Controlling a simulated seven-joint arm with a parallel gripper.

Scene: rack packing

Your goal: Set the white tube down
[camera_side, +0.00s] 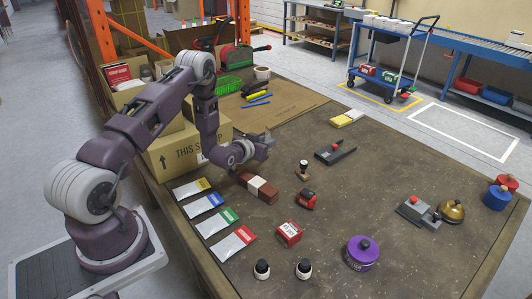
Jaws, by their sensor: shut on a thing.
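My gripper (263,143) is over the left part of the brown table, beside the cardboard box. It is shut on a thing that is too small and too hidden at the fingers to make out. I cannot pick out the white tube for certain. A brown block with a white band (256,184) lies on the table below my gripper, apart from it.
Several white packets with coloured ends (202,205) lie along the table's left edge. A red box (288,234), a purple tin (361,253), a stamp (303,170) and a dark tool (335,153) stand nearby. A cardboard box (185,152) is close to my arm.

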